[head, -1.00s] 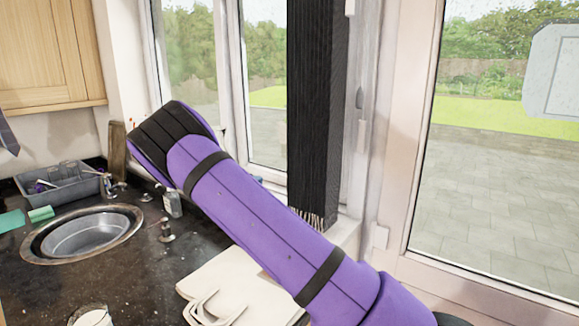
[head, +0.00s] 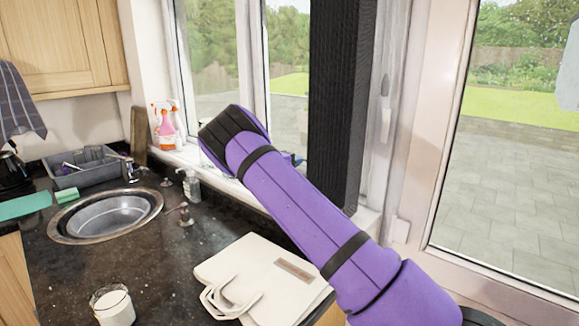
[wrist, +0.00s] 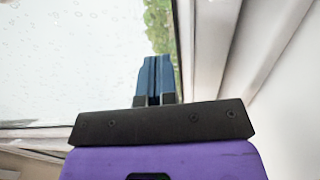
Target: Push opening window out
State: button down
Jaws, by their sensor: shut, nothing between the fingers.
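The window (head: 286,75) has white-framed panes above the counter in the head view, with trees and lawn behind the glass. My purple arm crosses in front of its lower part. In the wrist view, my gripper (wrist: 158,62) has blue fingers shut together, with nothing between them. They point toward the rain-spotted glass (wrist: 75,55), close to the white frame (wrist: 208,50) on their right. I cannot tell whether the fingertips touch the glass or frame. In the head view my arm hides most of the gripper, and I cannot tell whether the window is open.
A spray bottle (head: 165,125) stands on the sill. A dark curtain (head: 337,100) hangs right of the panes.

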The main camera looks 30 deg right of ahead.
jog(key=shift+x, duration=1.8)
jog(key=shift+d, duration=0.15)
jog(key=w+d+h, duration=0.1)
jog(key=w+d, duration=0.3)
jog(key=d, duration=0.6)
jog(key=shift+r+t, duration=0.15)
jog(key=shift+t, duration=0.15)
jog(key=shift+s, duration=0.1)
